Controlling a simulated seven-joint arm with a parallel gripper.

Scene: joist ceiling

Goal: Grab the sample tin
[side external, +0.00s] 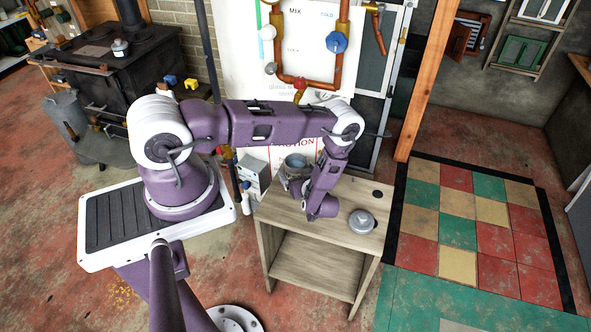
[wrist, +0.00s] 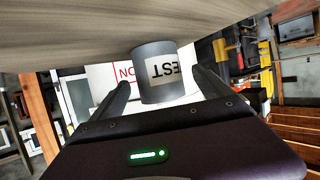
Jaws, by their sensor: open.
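A grey cylindrical tin (wrist: 154,88) with a white label, showing the upside-down letters "EST", stands ahead of my gripper (wrist: 168,74) in the wrist view, which is turned over. The tin appears between the two dark fingers, with gaps at both sides. In the side external view a blue-grey tin (side external: 296,161) stands at the back left of the small wooden table, close to my gripper (side external: 293,184). The fingers are open and low over the tabletop. My wrist partly hides them, so I cannot tell how deep the tin sits between them.
A grey lidded pot (side external: 362,221) stands on the right of the wooden table (side external: 320,250). A grey box (side external: 255,174) is at the table's left. A caution sign (side external: 293,154) and copper pipes (side external: 337,75) are behind. The table's front is clear.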

